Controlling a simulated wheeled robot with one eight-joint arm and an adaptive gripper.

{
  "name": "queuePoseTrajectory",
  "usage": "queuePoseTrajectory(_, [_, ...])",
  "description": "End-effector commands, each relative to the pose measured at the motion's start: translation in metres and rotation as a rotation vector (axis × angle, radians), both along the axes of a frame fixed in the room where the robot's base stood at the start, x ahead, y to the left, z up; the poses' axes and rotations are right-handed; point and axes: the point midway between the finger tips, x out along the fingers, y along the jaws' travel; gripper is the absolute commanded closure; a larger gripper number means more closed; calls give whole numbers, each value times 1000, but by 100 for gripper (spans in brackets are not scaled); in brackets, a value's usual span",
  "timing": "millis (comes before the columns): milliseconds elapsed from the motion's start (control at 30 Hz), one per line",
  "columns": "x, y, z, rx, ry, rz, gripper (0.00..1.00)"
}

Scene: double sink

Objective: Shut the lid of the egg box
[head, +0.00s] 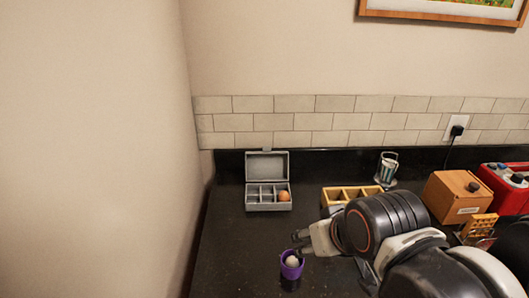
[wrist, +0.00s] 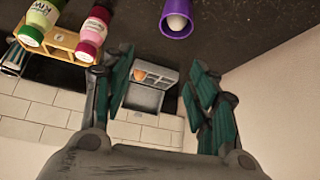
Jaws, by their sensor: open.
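The grey egg box (head: 268,205) stands on the dark counter near the tiled wall, with its lid (head: 267,165) raised upright at the back.
The purple cup (head: 291,270) with a pale egg (head: 292,261) stands near my gripper. A wooden divided rack (head: 340,194), a glass (head: 388,168), a wooden box (head: 456,196) and a red case (head: 508,185) stand to the right. A side wall (head: 150,150) bounds the left; counter before the egg box is clear.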

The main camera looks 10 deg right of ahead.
Motion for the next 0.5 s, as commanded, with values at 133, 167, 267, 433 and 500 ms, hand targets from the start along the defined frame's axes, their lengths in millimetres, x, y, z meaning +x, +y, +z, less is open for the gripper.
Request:
queuePoseTrajectory(133, [4, 0, 5, 1, 3, -2, 80])
queuePoseTrajectory(167, [6, 0, 9, 1, 5, -3, 87])
queuePoseTrajectory(267, [20, 0, 25, 3, 15, -8, 100])
queuePoseTrajectory(433, [55, -1, 60, 8, 44, -21, 100])
queuePoseTrajectory(500, [71, -1, 73, 10, 55, -28, 100])
